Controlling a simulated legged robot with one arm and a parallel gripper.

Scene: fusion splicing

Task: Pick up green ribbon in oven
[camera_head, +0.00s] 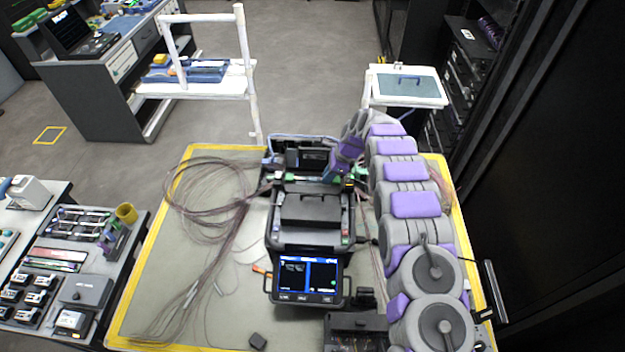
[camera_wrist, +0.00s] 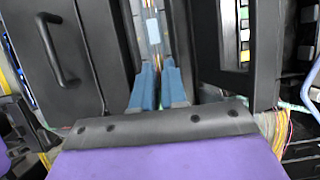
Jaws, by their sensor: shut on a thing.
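The fusion splicer (camera_head: 310,213) stands on the table with its lit screen (camera_head: 307,280) facing the near side. My gripper (camera_head: 330,177) is down at its back section, where the oven seems to be. In the wrist view, my gripper's blue fingers (camera_wrist: 159,66) are close together over a narrow channel between dark covers. They are shut on the ribbon (camera_wrist: 155,50), a thin strip running along the channel; its colour is hard to tell. A pale blue piece (camera_wrist: 152,27) lies on the strip just beyond the fingertips. The gripped part is mostly hidden by the fingers.
Loose fibre cables (camera_head: 205,200) are coiled on the table (camera_head: 180,300) left of the splicer. A dark cover with a handle (camera_wrist: 62,60) is close to the left of my fingers. A white stand (camera_head: 405,100) is behind the table.

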